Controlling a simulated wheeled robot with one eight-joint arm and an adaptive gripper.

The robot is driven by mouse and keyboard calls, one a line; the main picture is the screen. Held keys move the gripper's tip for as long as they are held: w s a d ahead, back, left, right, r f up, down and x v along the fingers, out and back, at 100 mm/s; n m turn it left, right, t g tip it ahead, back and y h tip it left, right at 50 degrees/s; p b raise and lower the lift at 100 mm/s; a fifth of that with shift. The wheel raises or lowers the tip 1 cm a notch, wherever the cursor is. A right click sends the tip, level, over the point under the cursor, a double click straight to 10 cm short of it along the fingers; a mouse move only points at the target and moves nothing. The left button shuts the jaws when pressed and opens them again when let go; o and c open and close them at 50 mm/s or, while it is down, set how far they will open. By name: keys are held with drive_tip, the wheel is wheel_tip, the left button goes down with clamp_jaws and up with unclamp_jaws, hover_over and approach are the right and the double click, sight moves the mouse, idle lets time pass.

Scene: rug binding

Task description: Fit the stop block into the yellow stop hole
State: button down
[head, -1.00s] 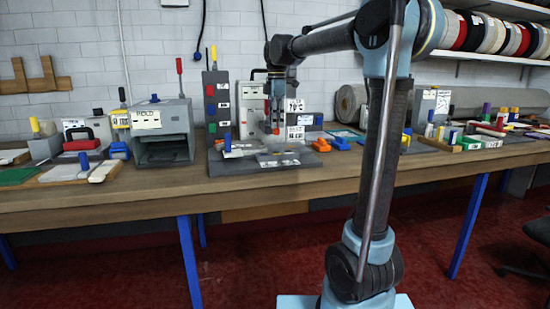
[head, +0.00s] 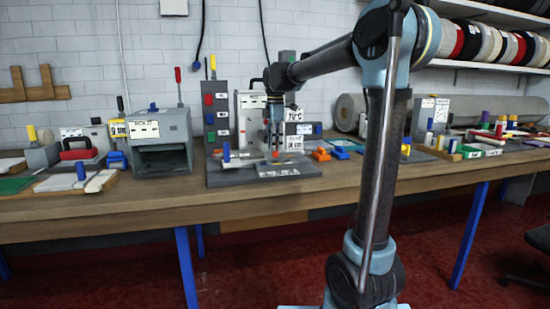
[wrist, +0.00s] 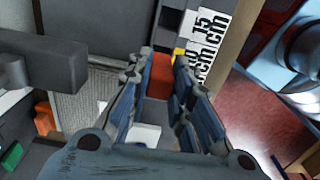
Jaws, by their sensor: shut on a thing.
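My gripper (head: 275,145) is over the grey machine base (head: 222,179) in the middle of the bench. In the wrist view my gripper's fingers (wrist: 160,88) are shut on an orange-red block (wrist: 162,66), taken as the stop block. A bit of the block shows below the fingertips in the head view (head: 276,154). A small yellow patch (wrist: 180,54) lies just beyond the block, beside the white cm labels (wrist: 207,40). It may mark the yellow stop hole; the opening itself is hidden. I cannot tell whether the block touches the base.
A grey box machine (head: 161,140) stands to the left, and a panel with coloured buttons (head: 216,110) stands close to my gripper. Orange (head: 320,154) and blue (head: 338,153) pieces lie to the right. A dark bar (wrist: 40,75) crosses the left of the wrist view.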

sight(275, 153)
drive_tip(key=shift+f, duration=2.25)
drive_tip(key=c, duration=1.4)
unclamp_jaws()
drive_tip(key=shift+c, duration=0.2)
